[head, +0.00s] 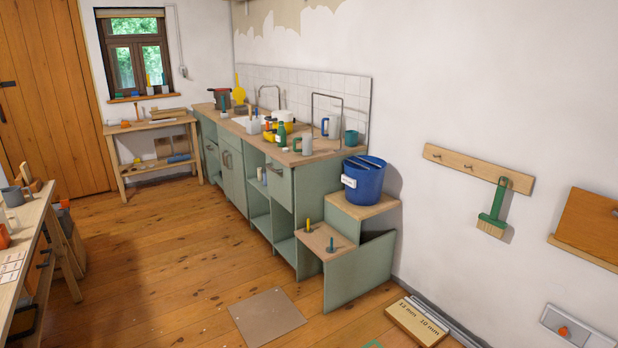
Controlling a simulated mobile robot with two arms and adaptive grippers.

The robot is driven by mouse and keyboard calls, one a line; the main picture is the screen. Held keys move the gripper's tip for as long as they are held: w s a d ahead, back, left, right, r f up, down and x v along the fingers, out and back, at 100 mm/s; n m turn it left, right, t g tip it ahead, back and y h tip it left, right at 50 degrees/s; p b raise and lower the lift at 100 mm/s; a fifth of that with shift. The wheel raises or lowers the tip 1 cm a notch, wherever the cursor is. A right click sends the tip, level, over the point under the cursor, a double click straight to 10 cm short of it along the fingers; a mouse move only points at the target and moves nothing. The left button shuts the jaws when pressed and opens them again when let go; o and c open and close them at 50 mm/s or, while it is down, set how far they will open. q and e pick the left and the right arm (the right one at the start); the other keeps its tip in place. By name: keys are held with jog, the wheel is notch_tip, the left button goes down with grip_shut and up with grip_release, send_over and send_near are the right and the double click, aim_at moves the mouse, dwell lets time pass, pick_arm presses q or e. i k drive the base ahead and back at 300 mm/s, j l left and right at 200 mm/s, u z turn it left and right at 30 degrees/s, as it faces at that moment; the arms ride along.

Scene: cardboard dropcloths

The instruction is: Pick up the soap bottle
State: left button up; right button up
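A small green bottle (282,134), possibly the soap bottle, stands upright on the wooden counter (322,153) near the sink. It is too small and far away to read any label. A yellow pot or bowl (270,135) sits close beside it, and a grey mug (306,144) stands to its right. Neither of my grippers is in view, so nothing shows near the bottle.
The green cabinet has a stepped end with a blue bucket (362,186) on its upper step. A workbench (28,225) stands at left. Open wooden floor (180,250) lies between.

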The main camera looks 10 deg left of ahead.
aim_at(281, 136)
jog(key=i+j+u, duration=0.2)
jog(key=i, duration=0.75)
jog(key=i+u, duration=0.15)
jog(key=i, duration=0.75)
jog(key=i+j+z, duration=0.15)
jog(key=i, duration=0.35)
jog(key=i+j+z, duration=0.15)
jog(key=i, duration=0.3)
jog(key=i+j+z, duration=0.15)
jog(key=i, duration=0.3)
jog(key=i+j+z, duration=0.15)
jog(key=i+j, duration=0.25)
jog(key=i, duration=0.05)
